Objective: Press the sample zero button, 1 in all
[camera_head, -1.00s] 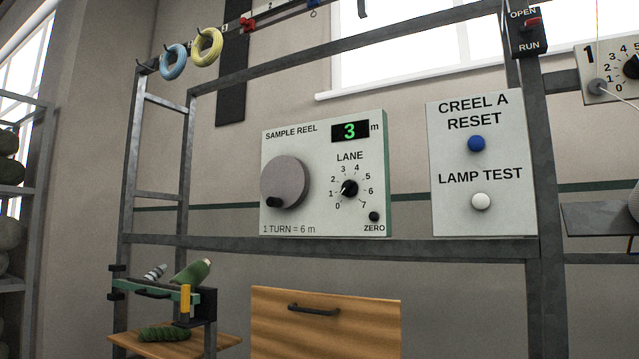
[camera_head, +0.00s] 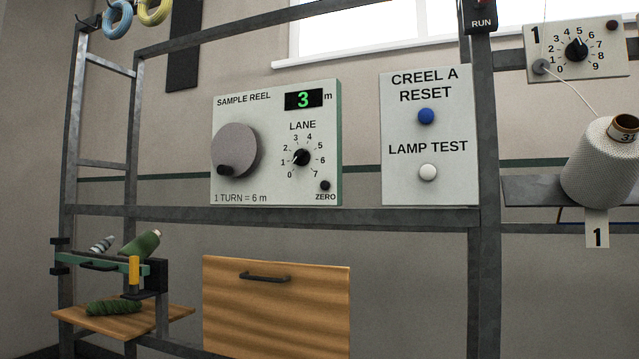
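The sample reel panel (camera_head: 262,185) is a pale box on the grey metal frame, left of the picture's middle. Its small dark zero button (camera_head: 325,186) sits at the lower right, above the word ZERO. The green display (camera_head: 303,99) reads 3 m. The lane knob (camera_head: 301,158) is black, with its pointer toward the lower left near 1. A large grey crank disc (camera_head: 235,149) with a dark handle is on the panel's left side. Neither of my grippers is in view.
A second panel (camera_head: 430,185) to the right carries a blue creel A reset button (camera_head: 426,116) and a white lamp test button (camera_head: 428,172). A white yarn cone (camera_head: 600,165) stands on a shelf at far right. A wooden drawer front (camera_head: 276,310) and a yarn stand (camera_head: 125,318) are below.

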